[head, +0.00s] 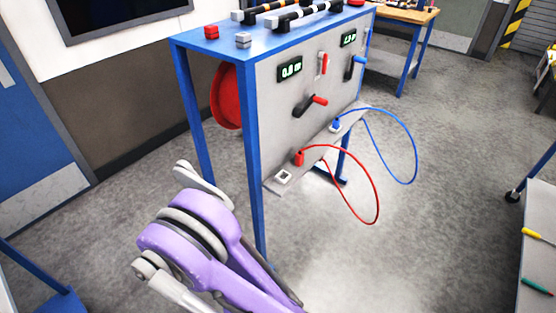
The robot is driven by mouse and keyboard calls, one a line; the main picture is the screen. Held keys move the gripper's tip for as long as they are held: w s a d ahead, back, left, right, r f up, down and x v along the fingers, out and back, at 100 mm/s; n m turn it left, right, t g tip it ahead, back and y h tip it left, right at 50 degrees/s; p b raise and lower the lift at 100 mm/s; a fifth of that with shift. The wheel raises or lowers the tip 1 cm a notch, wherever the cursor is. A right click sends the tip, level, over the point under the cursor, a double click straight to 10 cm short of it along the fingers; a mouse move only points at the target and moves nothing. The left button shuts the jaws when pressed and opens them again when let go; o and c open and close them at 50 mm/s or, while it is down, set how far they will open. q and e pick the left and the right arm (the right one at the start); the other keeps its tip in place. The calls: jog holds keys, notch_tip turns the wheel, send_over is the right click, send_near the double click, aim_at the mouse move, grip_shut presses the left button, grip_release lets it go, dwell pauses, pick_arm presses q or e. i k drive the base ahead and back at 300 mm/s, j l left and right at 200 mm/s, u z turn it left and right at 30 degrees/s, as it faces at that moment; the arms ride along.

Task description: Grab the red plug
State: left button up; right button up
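The red plug (299,158) stands upright on the sloping grey ledge at the foot of the blue-framed test stand's front panel (285,115). A red cable (377,190) runs from it in a wide loop out over the floor. A square white socket (284,176) sits on the ledge just in front of the plug. A blue plug (336,125) with a blue cable (415,160) stands further back along the same ledge. Part of my purple arm shows at lower left, apart from the plug. Neither of my grippers can be made out.
The panel carries a red-handled crank (312,104), a blue-handled lever (355,67) and two displays. A red reel (227,95) sits behind it. A workbench (400,15) stands at the back. A table (540,250) with tools is at right. Floor right of the stand is clear.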

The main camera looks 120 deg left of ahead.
aim_at(300, 155)
jog(key=u, duration=3.8)
jog(key=i+l+u, duration=0.1)
jog(key=i+u, duration=0.25)
jog(key=i+l+u, duration=0.35)
jog(key=i, duration=0.2)
jog(key=i+l+u, duration=0.35)
jog(key=i+j, duration=0.05)
jog(key=j, duration=0.05)
